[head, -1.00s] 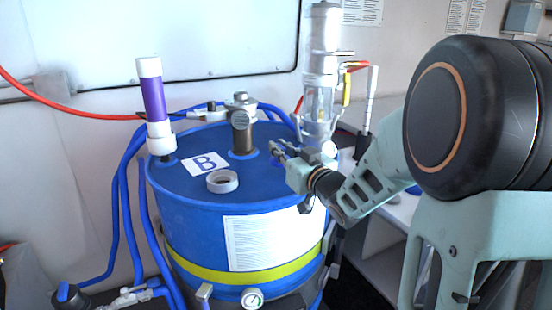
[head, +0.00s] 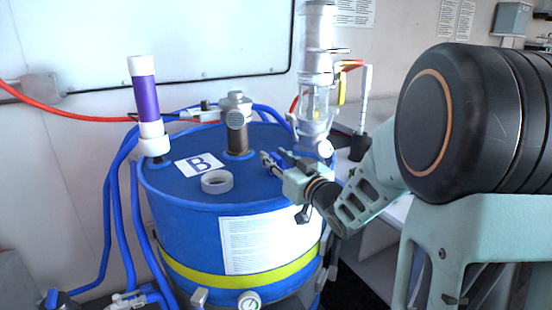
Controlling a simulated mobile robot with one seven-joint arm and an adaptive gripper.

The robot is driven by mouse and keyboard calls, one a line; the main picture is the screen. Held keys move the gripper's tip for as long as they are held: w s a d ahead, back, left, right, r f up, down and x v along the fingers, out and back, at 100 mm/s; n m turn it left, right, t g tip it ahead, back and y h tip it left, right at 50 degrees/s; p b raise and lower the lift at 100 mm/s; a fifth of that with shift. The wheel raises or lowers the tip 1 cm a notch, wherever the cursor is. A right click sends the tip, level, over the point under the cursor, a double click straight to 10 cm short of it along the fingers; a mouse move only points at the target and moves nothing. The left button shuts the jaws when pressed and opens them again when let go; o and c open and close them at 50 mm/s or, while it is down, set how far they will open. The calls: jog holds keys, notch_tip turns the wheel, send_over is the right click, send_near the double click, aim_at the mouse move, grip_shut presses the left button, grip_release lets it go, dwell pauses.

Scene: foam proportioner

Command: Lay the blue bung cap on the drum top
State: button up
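The blue drum top (head: 190,195) fills the middle of the head view. My gripper (head: 272,158) is low over the right part of the drum top, its fingers pointing left. The two fingers look a little apart. A small patch of darker blue shows between them; I cannot tell whether it is the blue bung cap or the drum behind. I cannot make out the cap for certain anywhere else. The gap between my gripper and the drum top is not clear.
On the drum top are a pale ring (head: 217,182), a white card marked B (head: 200,165), a metal fitting (head: 237,125) and a purple-and-white cylinder (head: 147,105). A clear metal-capped column (head: 317,85) stands behind my gripper. Bare drum top shows at the front.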

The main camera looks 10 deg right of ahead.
jog(key=shift+r, duration=0.15)
jog(key=shift+s+d, duration=0.1)
jog(key=shift+s, duration=0.15)
jog(key=p+v, duration=0.1)
jog(key=v, duration=1)
jog(key=shift+s, duration=0.25)
